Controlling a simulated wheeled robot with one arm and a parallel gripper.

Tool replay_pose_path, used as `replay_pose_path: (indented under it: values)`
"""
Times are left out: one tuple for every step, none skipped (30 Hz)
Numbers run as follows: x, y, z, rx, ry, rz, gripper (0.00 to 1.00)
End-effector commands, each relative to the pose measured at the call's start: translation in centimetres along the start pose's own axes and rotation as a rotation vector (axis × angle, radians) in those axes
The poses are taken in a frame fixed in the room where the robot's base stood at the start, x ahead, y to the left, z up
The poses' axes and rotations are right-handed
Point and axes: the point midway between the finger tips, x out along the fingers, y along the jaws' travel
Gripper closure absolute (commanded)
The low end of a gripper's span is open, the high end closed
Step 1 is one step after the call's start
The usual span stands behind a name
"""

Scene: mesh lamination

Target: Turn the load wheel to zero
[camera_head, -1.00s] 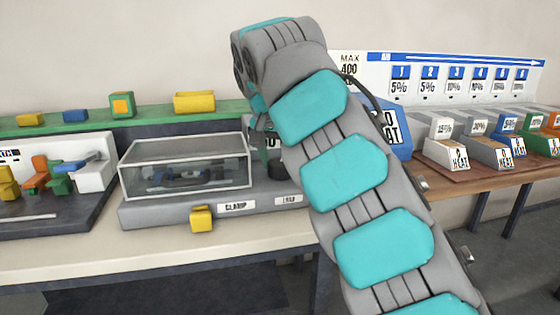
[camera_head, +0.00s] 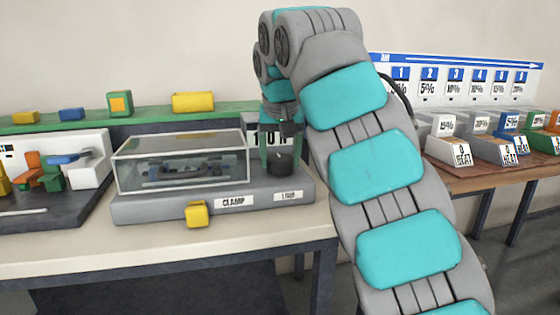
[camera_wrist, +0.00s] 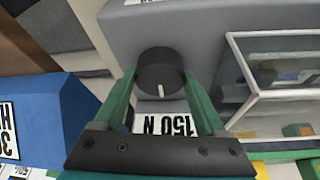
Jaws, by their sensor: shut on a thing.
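The load wheel is a round black knob (camera_wrist: 158,74) on the grey clamp unit, with a white pointer line. In the wrist view the line points down the picture, towards a label (camera_wrist: 168,124) reading 150 N. My gripper (camera_wrist: 160,78) has its green fingers on either side of the wheel and is shut on it. In the head view the wheel (camera_head: 279,165) is at the right end of the grey unit (camera_head: 165,210), and my gripper (camera_head: 280,152) reaches down to it from above. My fingers and arm partly hide the label behind.
A clear-lidded box (camera_head: 182,160) stands on the unit, just left of the wheel. A yellow block (camera_head: 197,213) is on the unit's front. A green shelf (camera_head: 140,115) with coloured blocks runs behind. At right, a wooden table (camera_head: 480,178) carries several blocks labelled HEAT.

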Motion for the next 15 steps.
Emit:
replay_pose_path:
  values:
    - [-0.02,0.00,0.01,-0.001,-0.001,0.000,0.82]
    - [-0.02,0.00,0.01,-0.001,-0.001,0.000,0.82]
    - [-0.01,0.00,0.01,0.000,-0.001,0.000,0.82]
    - [-0.02,0.00,0.02,0.000,-0.001,0.001,0.82]
    - [-0.02,0.00,0.02,0.000,-0.001,0.001,0.26]
    - [-0.02,0.00,0.02,0.000,-0.001,0.001,0.21]
    - [-0.02,0.00,0.02,0.000,-0.001,0.001,0.18]
    - [-0.02,0.00,0.02,0.000,-0.001,0.001,0.14]
    - [-0.03,0.00,0.02,0.001,-0.001,0.001,0.10]
    - [-0.03,0.00,0.02,0.001,-0.001,0.001,0.07]
    - [-0.02,0.00,0.02,0.001,-0.001,0.001,0.03]
    - [-0.02,0.00,0.02,0.001,-0.001,0.001,0.00]
    - [-0.02,0.00,0.02,0.001,-0.001,0.001,0.00]
    - [-0.02,0.00,0.02,0.001,-0.001,0.001,0.00]
    - [-0.02,0.00,0.02,0.001,-0.001,0.001,0.00]
